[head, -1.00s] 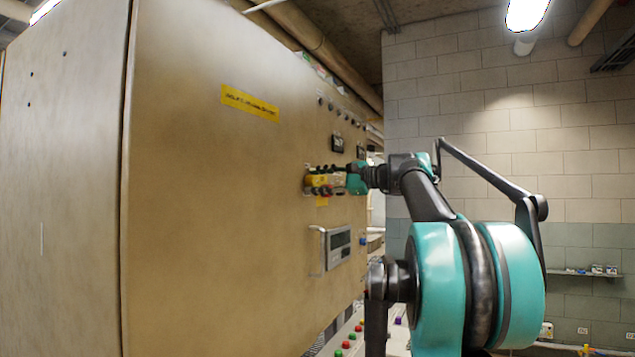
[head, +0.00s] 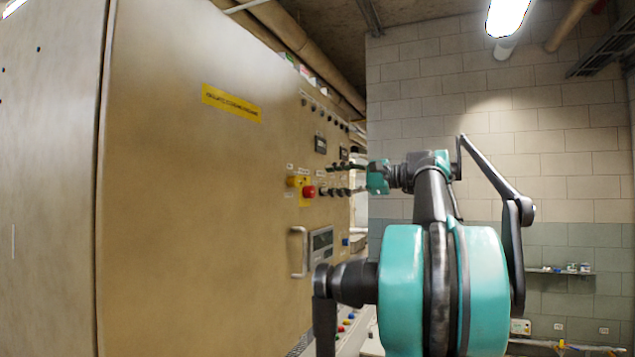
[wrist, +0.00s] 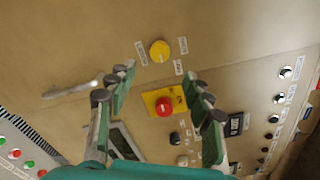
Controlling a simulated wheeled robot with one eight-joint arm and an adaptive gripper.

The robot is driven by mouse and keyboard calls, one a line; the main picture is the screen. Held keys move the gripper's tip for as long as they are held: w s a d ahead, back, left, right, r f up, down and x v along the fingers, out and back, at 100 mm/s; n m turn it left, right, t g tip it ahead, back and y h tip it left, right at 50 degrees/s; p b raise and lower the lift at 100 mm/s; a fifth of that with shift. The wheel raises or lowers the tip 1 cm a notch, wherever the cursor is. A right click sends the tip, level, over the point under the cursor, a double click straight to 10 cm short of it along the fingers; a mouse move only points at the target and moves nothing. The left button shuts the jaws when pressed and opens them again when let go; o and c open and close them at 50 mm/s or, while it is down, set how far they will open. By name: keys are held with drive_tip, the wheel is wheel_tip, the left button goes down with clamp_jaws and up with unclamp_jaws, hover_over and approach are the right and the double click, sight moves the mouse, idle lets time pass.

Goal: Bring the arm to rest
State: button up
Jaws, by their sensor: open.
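My gripper (head: 336,180) is open and empty in the head view, its fingers pointing left at the front of the beige cabinet (head: 190,210). In the wrist view my gripper (wrist: 160,85) has its two fingers spread apart. A red button on a yellow plate (wrist: 164,106) shows between them, with the plate clear of the fingers. The same red button (head: 309,192) stands left of the fingertips in the head view, with a visible gap. A round yellow knob (wrist: 160,51) shows above the button in the wrist view. My arm is bent and raised beside the cabinet.
A door handle (head: 297,252) sticks out from the cabinet below the button, near my arm. Several black knobs (head: 318,112) line the cabinet's right side. A block wall (head: 500,130) with a small shelf (head: 560,271) stands behind. Open room lies right of my arm.

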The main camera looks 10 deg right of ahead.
drive_tip(key=shift+v, duration=0.8)
drive_tip(key=s+a+f+n+g+h, duration=0.2)
drive_tip(key=a+f, duration=0.1)
drive_tip(key=f, duration=1)
drive_tip(key=s+a+f+n+g+h, duration=0.1)
drive_tip(key=s+a+f+n+h, duration=0.15)
drive_tip(key=f, duration=1.05)
drive_tip(key=s+a+f+n+g+h, duration=0.15)
drive_tip(key=a+f, duration=0.25)
drive_tip(key=f, duration=0.9)
drive_tip(key=s+d+f+n+h, duration=0.1)
drive_tip(key=s+f+n+h, duration=0.1)
drive_tip(key=s+f, duration=0.3)
drive_tip(key=s+d+f+n+g+h, duration=0.1)
drive_tip(key=s+f, duration=0.5)
drive_tip(key=f, duration=0.8)
drive_tip(key=s+d+f+n+h, duration=0.2)
drive_tip(key=s+f+h, duration=0.3)
drive_tip(key=f, duration=0.4)
drive_tip(key=shift+s+f+n+g, duration=0.35)
drive_tip(key=shift+s+n, duration=0.4)
drive_tip(key=shift+n, duration=0.15)
drive_tip(key=shift+r, duration=0.1)
